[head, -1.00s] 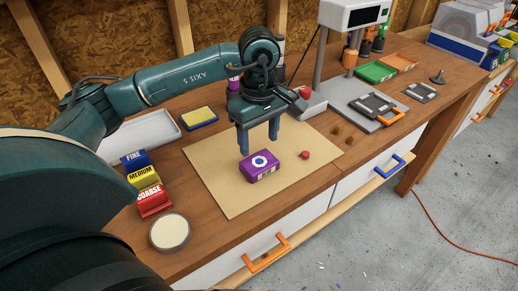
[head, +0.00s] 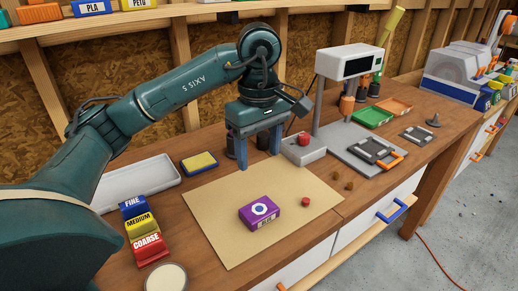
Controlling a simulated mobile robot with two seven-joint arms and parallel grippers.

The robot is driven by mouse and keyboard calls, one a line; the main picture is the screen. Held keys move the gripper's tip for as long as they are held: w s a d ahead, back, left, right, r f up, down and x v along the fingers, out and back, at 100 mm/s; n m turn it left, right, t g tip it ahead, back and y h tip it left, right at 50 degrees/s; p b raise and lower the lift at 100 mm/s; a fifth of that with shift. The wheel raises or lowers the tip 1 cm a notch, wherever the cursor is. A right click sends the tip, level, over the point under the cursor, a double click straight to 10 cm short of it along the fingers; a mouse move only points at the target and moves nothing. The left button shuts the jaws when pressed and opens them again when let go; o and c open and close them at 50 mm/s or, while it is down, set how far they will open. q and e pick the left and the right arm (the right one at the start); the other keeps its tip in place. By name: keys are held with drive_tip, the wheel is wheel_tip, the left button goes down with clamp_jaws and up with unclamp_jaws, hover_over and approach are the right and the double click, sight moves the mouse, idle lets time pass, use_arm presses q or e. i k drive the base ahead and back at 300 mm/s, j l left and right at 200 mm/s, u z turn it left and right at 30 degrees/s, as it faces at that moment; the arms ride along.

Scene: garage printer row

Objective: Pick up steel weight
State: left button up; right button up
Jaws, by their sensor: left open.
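My left gripper (head: 259,156) is open and points down above the back of the tan mat (head: 222,225), with nothing held. Dark cylindrical shapes (head: 262,141) stand behind its fingers and are partly hidden by them; I cannot tell whether one is the steel weight. A small dark knobbed piece (head: 433,121) stands far right on the bench, apart from the gripper; I cannot tell what it is either. My right gripper is not in view.
A purple box (head: 260,213) and a red ball (head: 305,202) lie on the mat. A yellow-topped blue sponge (head: 199,162) lies left. The mat's left half is clear.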

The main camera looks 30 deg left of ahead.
sight(263, 137)
drive_tip(key=k, duration=1)
